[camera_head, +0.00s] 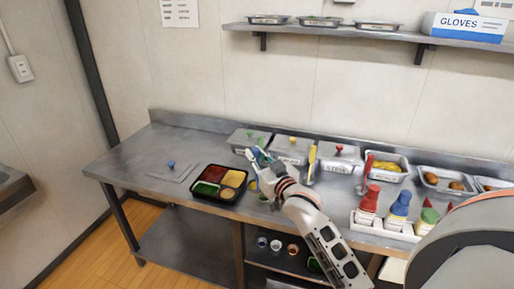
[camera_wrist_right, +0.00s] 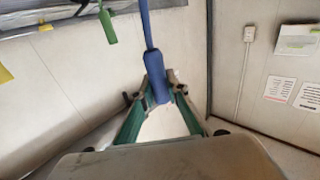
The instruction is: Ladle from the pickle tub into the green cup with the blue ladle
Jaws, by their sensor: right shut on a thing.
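My right gripper (camera_head: 262,160) is over the counter, just right of the bento tray. It is shut on the blue ladle's handle; the blue handle (camera_wrist_right: 157,88) stands between the fingers (camera_wrist_right: 160,92) in the wrist view. The ladle's bowl is not clear in either view. Lidded steel tubs stand along the back of the counter; one (camera_head: 240,135) has green on top, but I cannot tell which is the pickle tub. A green cup (camera_head: 315,264) appears on the shelf below. Small items beside the tray are partly hidden by my arm. My left gripper is not in view.
The black bento tray (camera_head: 230,200) holds red, yellow and green fills. A flat lid with a blue knob (camera_head: 171,164) lies to its left. Squeeze bottles (camera_head: 398,206) stand at right. A green handle (camera_wrist_right: 107,24) hangs near the ladle.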

